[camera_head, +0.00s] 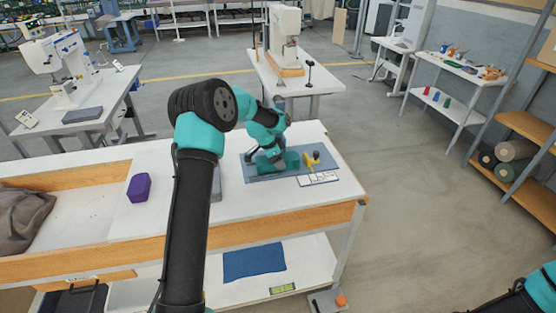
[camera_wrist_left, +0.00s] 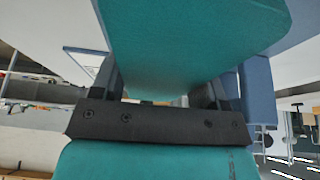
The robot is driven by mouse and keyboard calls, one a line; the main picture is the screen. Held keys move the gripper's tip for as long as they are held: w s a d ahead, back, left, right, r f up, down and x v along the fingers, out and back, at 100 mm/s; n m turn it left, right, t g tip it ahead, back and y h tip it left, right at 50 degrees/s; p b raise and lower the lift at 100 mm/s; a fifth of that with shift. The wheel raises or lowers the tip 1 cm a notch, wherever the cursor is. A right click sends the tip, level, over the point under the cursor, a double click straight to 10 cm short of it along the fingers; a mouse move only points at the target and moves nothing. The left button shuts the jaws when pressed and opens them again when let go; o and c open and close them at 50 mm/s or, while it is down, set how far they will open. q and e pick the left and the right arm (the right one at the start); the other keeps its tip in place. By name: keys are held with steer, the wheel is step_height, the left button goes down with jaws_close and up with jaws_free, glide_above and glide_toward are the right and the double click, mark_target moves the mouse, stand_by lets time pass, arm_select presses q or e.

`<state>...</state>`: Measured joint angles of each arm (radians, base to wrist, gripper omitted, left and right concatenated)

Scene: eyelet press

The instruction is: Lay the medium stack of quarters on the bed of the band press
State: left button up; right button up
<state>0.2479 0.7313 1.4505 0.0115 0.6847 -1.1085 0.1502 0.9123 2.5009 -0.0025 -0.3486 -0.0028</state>
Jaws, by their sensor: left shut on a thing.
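A dark green stack (camera_head: 291,161), which I take to be quarters, is at the blue-grey mat (camera_head: 256,176) on the near table. In the left wrist view a broad teal-green piece (camera_wrist_left: 190,45) fills the space between the fingers. My left gripper (camera_head: 268,160) is over the mat and shut on this green stack; my own arm partly hides it. I cannot tell whether the stack touches the mat. My right gripper is out of view; only part of my right arm shows at the lower right corner. I cannot tell for sure which machine is the band press.
A yellow tool (camera_head: 313,158) and a white card (camera_head: 318,179) lie at the mat's right side. A purple block (camera_head: 139,188) stands on the table's left. White machines stand on the back table (camera_head: 286,35) and left table (camera_head: 62,65). Floor right of the near table is clear.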

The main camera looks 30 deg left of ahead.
arm_select(q)
steer(key=shift+f, duration=0.1)
steer(key=o, duration=1.1)
steer(key=v, duration=1.2)
steer(key=shift+d, duration=0.1)
